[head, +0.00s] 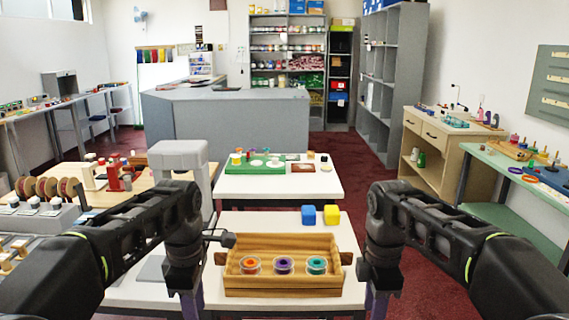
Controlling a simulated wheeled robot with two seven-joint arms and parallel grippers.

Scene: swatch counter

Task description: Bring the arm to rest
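My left arm comes in from the left, and its gripper (192,300) hangs downward left of a wooden tray (283,243). My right arm comes in from the right, and its gripper (377,300) hangs downward right of the tray. Neither gripper visibly holds anything. The fingertips run to the bottom edge, so their opening cannot be made out. In the tray stand three small round pieces in clear cups: an orange-red one (250,264), a purple one (284,265) and a teal one (317,264).
Beyond is another white table (320,187) with a green board (255,168). A grey machine (180,155) stands on the left. Red carpet (365,157) shows between the furniture.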

